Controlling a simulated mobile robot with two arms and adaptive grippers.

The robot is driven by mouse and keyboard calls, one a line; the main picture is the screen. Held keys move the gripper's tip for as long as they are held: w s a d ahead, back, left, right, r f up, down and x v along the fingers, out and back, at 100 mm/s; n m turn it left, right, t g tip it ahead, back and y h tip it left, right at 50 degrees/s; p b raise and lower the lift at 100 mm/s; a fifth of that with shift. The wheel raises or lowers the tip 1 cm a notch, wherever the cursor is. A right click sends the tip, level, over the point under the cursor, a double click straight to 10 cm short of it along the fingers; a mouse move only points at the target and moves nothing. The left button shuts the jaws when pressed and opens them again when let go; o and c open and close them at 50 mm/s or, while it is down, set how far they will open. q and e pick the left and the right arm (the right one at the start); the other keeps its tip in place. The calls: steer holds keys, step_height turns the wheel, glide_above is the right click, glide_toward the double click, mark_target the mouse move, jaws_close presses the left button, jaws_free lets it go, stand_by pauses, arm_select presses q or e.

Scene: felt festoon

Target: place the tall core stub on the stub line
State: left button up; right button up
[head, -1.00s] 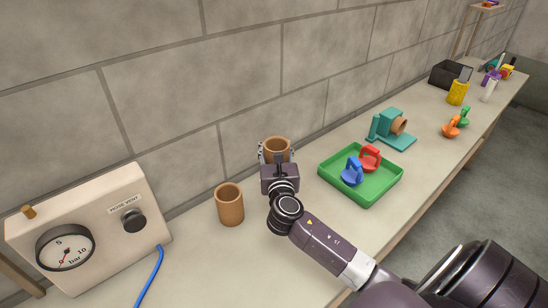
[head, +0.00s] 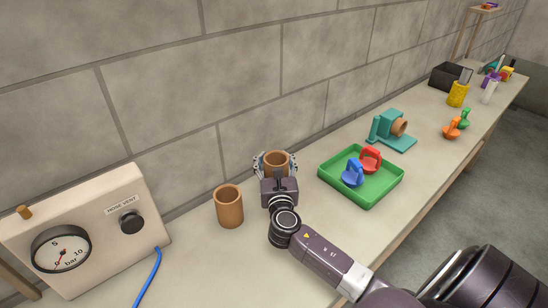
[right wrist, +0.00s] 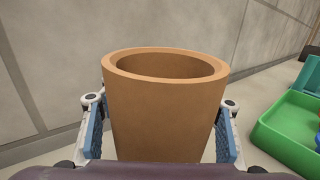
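A brown cylindrical core stub (head: 276,160), hollow at the top, stands upright near the wall, partly hidden behind my right gripper (head: 275,167). In the right wrist view the same stub (right wrist: 162,115) fills the middle. The gripper's blue-padded fingers (right wrist: 160,137) stand on either side of it, spread, with a small gap showing at each side. A second brown core stub (head: 229,208) stands upright to the left, apart from the gripper. I cannot tell from these views which stub is taller. No marked stub line can be made out. My left gripper is not in view.
A green tray (head: 334,187) with a blue and a red handled piece lies to the right. A teal stand (head: 390,140) holding a brown ring is behind it. A gauge box (head: 95,240) with a blue hose is at left. The front bench middle is clear.

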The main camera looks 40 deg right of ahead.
steer(key=shift+o, duration=0.2)
steer(key=shift+r, duration=0.2)
steer(key=b+v, duration=0.1)
steer(key=v, duration=1.1)
